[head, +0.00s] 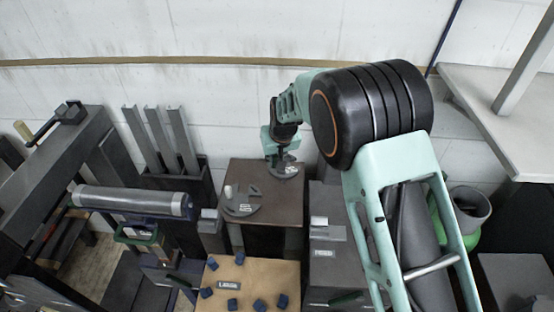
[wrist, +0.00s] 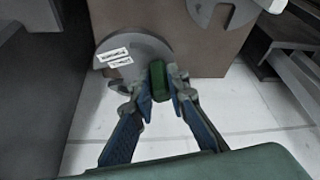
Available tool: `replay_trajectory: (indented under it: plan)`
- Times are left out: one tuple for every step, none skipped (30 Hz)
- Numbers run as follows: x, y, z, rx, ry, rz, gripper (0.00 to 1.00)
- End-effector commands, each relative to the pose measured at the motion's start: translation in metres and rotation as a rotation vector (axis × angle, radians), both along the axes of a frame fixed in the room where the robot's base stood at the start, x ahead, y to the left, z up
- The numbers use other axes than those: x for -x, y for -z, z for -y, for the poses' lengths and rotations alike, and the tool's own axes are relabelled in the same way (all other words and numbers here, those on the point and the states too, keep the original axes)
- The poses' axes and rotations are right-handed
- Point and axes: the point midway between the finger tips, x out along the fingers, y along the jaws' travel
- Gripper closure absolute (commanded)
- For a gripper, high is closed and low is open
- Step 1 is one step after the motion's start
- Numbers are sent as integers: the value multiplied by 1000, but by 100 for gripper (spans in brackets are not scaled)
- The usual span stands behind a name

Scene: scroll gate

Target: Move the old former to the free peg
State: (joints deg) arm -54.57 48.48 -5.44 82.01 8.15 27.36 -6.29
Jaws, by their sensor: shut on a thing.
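My gripper (wrist: 156,82) is shut on a small green handle (wrist: 159,82). A grey round plate (wrist: 140,60) with two white labels adjoins the handle and looks like a former; the label text is too small to read. In the head view this held plate (head: 287,171) is at the far right edge of the brown cabinet top, below my gripper (head: 280,155). A second grey notched plate (head: 240,209) lies on the cabinet's left side and shows at the wrist view's top (wrist: 228,14). I cannot tell which peg is free.
The brown cabinet top (head: 277,205) is bare between the plates. A short pale post (head: 319,221) stands on a grey block to the right. A tan board (head: 255,270) with several blue pieces is in front. A roller machine (head: 130,200) is at left.

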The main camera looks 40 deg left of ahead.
Motion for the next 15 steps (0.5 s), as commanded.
replay_trajectory:
  plan:
    - [-1,2,-1,-3,0,2,100]
    - [-1,3,-1,-3,0,2,100]
    - [-1,6,-1,-3,0,3,100]
    - [-1,8,-1,-3,0,3,100]
    - [-1,10,-1,-3,0,3,100]
    - [-1,13,-1,-3,0,3,100]
    - [-1,15,-1,-3,0,3,100]
    - [-1,18,-1,-3,0,3,100]
    - [-1,21,-1,-3,0,3,100]
    - [-1,24,-1,-2,0,3,100]
    - [-1,26,-1,-2,0,3,100]
    - [-1,30,0,-2,0,3,100]
    - [-1,32,0,-2,0,3,100]
    - [-1,35,-1,-2,0,3,100]
    - [-1,38,-1,-3,0,3,100]
